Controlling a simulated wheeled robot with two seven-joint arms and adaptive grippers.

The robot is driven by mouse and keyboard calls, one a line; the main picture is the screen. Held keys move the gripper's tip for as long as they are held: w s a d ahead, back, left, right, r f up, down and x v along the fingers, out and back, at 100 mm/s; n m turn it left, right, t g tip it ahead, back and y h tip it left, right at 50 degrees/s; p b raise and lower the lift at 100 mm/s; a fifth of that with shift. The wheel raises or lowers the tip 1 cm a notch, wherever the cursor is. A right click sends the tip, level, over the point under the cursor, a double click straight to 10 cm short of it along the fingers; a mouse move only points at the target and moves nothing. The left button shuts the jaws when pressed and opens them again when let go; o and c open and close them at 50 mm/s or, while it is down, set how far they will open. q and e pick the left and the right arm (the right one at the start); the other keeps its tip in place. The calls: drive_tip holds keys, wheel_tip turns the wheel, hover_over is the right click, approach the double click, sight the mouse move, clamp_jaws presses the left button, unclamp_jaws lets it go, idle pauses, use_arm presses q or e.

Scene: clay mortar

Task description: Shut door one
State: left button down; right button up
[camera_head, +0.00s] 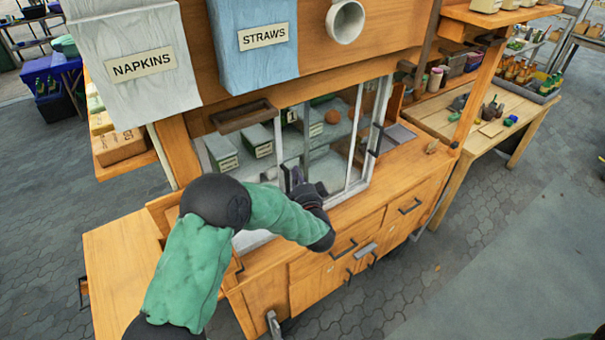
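A glass-fronted case is set into the wooden cart, with pale-framed sliding panes. A small "1" label (291,116) shows on the pane near the middle of the front, which I take as door one (293,145). Panes appear bunched toward the middle and right, and the left part of the front looks open, with labelled containers (226,160) showing inside. My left gripper (297,180) is at the lower part of this pane's frame, partly hidden by my own wrist. Whether its fingers touch the frame or are closed cannot be seen. My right gripper is out of view.
Napkins (141,64) and straws (263,38) boxes hang above the case. A small wooden shelf (244,115) juts out at its upper left. Drawers with dark handles (343,249) lie below. A side table (490,115) stands at right. Open paving lies in front.

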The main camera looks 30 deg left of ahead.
use_arm(q)
drive_tip(key=shift+s, duration=0.15)
drive_tip(key=s+a+p, duration=0.2)
drive_tip(key=s+a, duration=0.2)
drive_tip(key=s, duration=0.7)
drive_tip(key=shift+a, duration=0.3)
